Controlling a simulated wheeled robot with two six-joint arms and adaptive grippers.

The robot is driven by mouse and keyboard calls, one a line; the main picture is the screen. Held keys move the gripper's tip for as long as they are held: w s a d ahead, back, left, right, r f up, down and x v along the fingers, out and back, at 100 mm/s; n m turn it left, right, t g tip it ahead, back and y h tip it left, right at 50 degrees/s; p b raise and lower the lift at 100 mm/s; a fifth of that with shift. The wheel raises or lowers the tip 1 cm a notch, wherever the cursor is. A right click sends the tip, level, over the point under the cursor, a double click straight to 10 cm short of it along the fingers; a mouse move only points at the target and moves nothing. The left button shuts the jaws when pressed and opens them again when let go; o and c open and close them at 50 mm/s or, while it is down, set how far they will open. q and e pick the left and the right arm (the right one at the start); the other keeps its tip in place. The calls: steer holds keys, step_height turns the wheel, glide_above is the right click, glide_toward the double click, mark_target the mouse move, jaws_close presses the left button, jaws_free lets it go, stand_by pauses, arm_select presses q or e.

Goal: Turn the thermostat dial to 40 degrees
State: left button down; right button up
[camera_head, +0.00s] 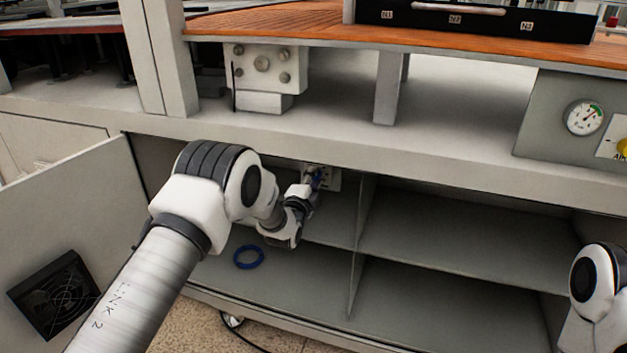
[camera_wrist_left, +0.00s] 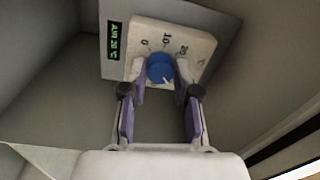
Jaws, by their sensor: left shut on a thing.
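The thermostat's pale dial plate (camera_wrist_left: 200,48) is on the cabinet wall in the left wrist view. It has the marks 0, 10 and 20; other marks are hidden or unreadable. The round blue dial (camera_wrist_left: 160,69) has a small white pointer on its lower right side. A dark display (camera_wrist_left: 114,41) with green characters beside it seems to read AIR 20 °C. My left gripper (camera_wrist_left: 161,72) is shut on the dial, with one finger on each side. In the head view the thermostat (camera_head: 331,179) is small, partly covered by my left gripper (camera_head: 316,178). My right gripper is out of view.
The arm reaches into an open cabinet with a middle divider (camera_head: 356,245) and shelves. A blue ring (camera_head: 249,257) lies on the shelf below my left wrist. The open door (camera_head: 75,195) at left carries a black fan (camera_head: 55,295). A gauge (camera_head: 584,117) is at right.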

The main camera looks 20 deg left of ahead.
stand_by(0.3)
arm_select(q)
steer(key=c, duration=0.9)
jaws_free()
steer(key=shift+o, duration=0.2)
steer(key=s, duration=1.2)
steer(key=shift+a+f, duration=0.15)
steer(key=shift+f, duration=0.25)
